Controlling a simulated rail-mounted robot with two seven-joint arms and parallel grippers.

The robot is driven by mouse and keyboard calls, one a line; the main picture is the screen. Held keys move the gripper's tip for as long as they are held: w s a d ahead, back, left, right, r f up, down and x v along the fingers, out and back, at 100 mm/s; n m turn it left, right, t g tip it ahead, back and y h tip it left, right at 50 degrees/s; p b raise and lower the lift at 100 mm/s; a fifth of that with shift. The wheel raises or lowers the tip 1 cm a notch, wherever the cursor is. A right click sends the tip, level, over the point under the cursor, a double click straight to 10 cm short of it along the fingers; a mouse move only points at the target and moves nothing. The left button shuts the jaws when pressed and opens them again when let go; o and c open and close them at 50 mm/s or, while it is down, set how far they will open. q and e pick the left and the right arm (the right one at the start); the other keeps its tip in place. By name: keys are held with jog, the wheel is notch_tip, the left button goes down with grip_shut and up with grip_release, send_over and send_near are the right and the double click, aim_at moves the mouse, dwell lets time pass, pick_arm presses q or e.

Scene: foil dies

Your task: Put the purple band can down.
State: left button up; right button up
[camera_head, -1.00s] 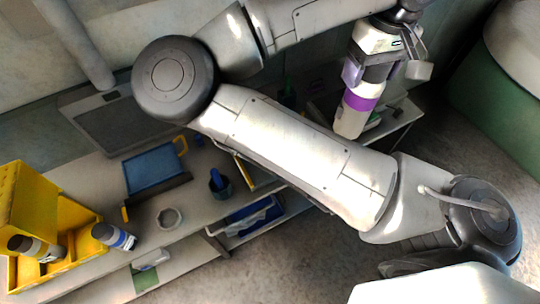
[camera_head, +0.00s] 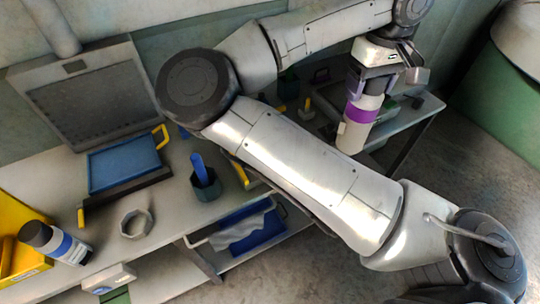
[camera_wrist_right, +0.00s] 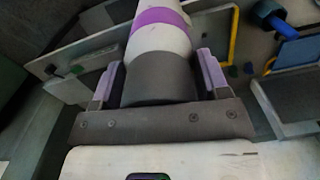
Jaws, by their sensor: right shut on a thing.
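The purple band can (camera_head: 361,112) is white with a purple band and a dark grey end. My right gripper (camera_head: 371,80) is shut on its dark end and holds it slightly tilted, white end down, at the right of the head view. The can (camera_wrist_right: 160,44) also shows in the right wrist view, between the two purple-grey finger pads of the right gripper (camera_wrist_right: 160,80). In the head view the can overlaps the right part of the bench; I cannot tell its height above it. My left gripper is not in view.
The bench (camera_head: 175,222) holds a blue tray (camera_head: 122,164), a dark cup with a blue handle (camera_head: 205,184), a white ring (camera_head: 136,223) and a blue band can (camera_head: 56,243). A yellow bin (camera_head: 18,218) is at the left. My right arm hides part of the bench.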

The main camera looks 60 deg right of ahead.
jog(key=w+d+f+n+b, duration=0.2)
jog(key=w+d+f+b, duration=0.1)
jog(key=f+b, duration=0.3)
jog(key=w+d+f+n+b, duration=0.2)
jog(key=w+d+f+b, duration=0.2)
jog(key=f+b, duration=0.25)
jog(key=w+d+r+n+p, duration=0.1)
jog(key=w+d+r+n, duration=0.1)
jog(key=w+n, duration=0.55)
jog(key=w+a+f+m+b, duration=0.1)
jog(key=w+f+b, duration=0.3)
jog(key=w+f, duration=0.7)
jog(key=shift+w+a+f, duration=0.25)
jog(key=shift+w+a, duration=0.35)
jog(key=shift+a, duration=0.2)
jog(key=shift+f, duration=0.1)
jog(key=o, duration=1.6)
jog(key=shift+f, duration=0.1)
